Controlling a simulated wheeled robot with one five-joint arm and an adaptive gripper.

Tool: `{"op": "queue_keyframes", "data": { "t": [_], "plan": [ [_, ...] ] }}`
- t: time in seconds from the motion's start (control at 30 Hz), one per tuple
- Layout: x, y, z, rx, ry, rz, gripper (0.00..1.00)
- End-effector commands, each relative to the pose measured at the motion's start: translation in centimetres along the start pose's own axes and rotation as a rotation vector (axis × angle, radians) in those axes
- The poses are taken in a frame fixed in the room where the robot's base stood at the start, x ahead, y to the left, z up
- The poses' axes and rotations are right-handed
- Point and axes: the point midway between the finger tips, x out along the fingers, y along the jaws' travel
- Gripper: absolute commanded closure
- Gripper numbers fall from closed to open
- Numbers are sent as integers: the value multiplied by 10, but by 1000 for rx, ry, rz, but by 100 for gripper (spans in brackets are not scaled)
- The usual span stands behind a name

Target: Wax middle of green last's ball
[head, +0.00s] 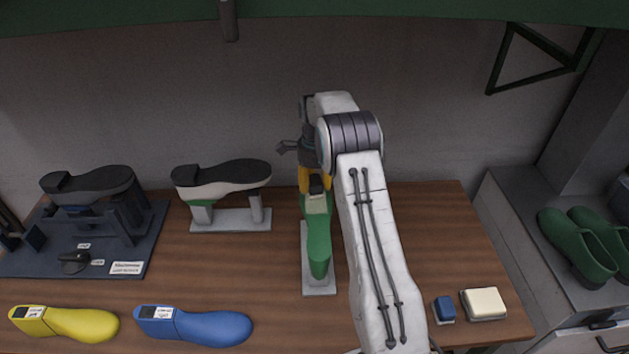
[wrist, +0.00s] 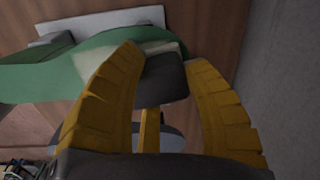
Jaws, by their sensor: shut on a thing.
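The green last (head: 319,250) lies along a grey stand (head: 318,289) in the middle of the bench, its rounded end towards the front. It shows in the wrist view as a green curved body (wrist: 45,80) with a pale patch beside the dark block. My gripper (head: 315,180), with yellow fingers, is over the far end of the last. In the wrist view my gripper (wrist: 165,75) is shut on a dark grey block (wrist: 160,80). The block overlaps the last's pale patch in the picture; I cannot tell whether they touch. My arm covers the right side of the last's surroundings.
A dark rack (head: 130,215) is further left. Yellow (head: 75,324) and blue (head: 205,327) lasts lie in front. A small blue block (head: 444,309) and cream block (head: 484,303) lie at right.

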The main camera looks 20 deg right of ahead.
Motion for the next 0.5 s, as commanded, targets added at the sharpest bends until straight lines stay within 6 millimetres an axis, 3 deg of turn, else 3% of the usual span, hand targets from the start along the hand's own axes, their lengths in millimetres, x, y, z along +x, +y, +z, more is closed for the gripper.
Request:
{"op": "queue_keyframes", "data": {
  "t": [0.2, 0.5],
  "plan": [
    [2, -14, -3, 0, 0, 0, 86],
    [2, -19, -4, 0, 0, 1, 86]
  ]
}}
